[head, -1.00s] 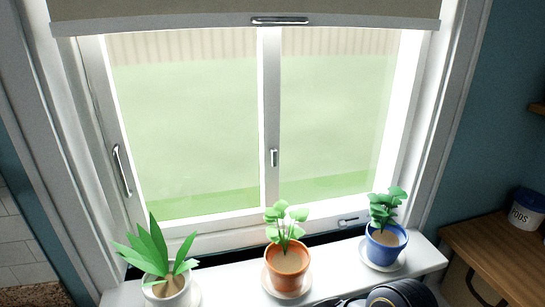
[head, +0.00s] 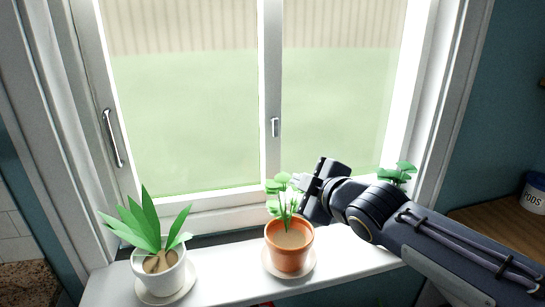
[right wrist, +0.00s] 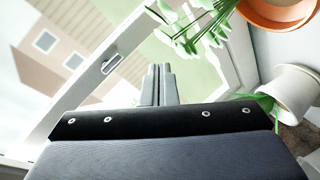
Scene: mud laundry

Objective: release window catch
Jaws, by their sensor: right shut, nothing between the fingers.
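The window catch (head: 275,127) is a small metal lever on the white middle post of the closed-looking window. A longer metal handle (head: 113,138) is on the left side of the window frame. My right gripper (head: 306,184) is in front of the window, below and to the right of the catch, close to the orange pot's plant. It is shut and empty; its fingers (right wrist: 157,84) point away in the right wrist view. There a metal fitting (right wrist: 110,62) shows on a white frame bar, apart from the fingers; I cannot tell which fitting it is. My left gripper is out of view.
On the white sill (head: 220,282) stand a white pot (head: 160,272) with long leaves and an orange pot (head: 289,247). Green leaves (head: 397,172) of another plant show behind my right arm. A wooden counter (head: 505,225) is at the right.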

